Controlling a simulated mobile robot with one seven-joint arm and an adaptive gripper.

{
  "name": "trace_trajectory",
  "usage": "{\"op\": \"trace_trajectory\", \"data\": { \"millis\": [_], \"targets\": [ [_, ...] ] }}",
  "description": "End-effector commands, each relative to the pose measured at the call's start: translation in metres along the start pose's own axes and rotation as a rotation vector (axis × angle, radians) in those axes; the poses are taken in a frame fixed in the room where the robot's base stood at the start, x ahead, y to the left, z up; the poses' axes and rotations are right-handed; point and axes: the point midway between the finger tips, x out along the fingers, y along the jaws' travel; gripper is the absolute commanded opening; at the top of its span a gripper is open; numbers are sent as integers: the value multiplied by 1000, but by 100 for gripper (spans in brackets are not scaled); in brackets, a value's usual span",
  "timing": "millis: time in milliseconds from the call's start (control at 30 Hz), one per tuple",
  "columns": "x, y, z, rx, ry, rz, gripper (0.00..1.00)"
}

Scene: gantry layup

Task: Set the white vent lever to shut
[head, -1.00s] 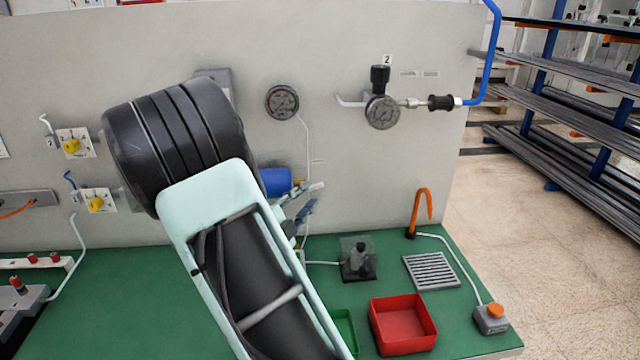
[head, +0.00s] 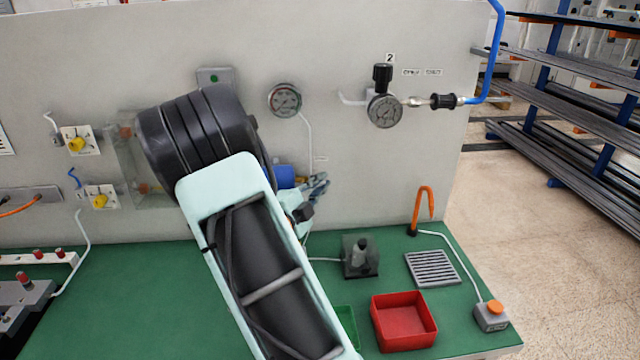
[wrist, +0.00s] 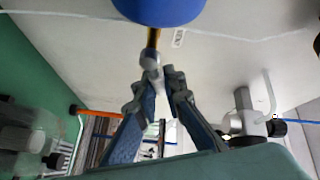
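A blue cylinder (head: 285,177) sticks out from the grey panel, partly hidden behind my arm. It also shows at the top of the wrist view (wrist: 160,8), with a brass stem and a pale grey-white end piece (wrist: 150,60) below it. I take this piece for the white vent lever; its full shape and setting are unclear. My gripper (head: 316,188) is at the panel just right of the blue cylinder. In the wrist view its blue fingers (wrist: 160,85) are close together around or in front of the pale piece. Contact and grip cannot be made out.
A round gauge (head: 285,100) and a second gauge with a black knob (head: 384,110) sit on the panel above and right. On the green bench are a red tray (head: 403,320), a grey grate (head: 432,269), an orange hook (head: 423,208) and a black-based fitting (head: 360,257).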

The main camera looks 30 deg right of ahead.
Motion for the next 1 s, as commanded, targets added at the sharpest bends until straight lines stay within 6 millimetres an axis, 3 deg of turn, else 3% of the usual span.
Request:
{"op": "trace_trajectory", "data": {
  "millis": [467, 1000],
  "targets": [
    [-1, 2, 1, -46, 12, -28, 0],
    [-7, -11, 5, -406, 108, -253, 0]
  ]
}}
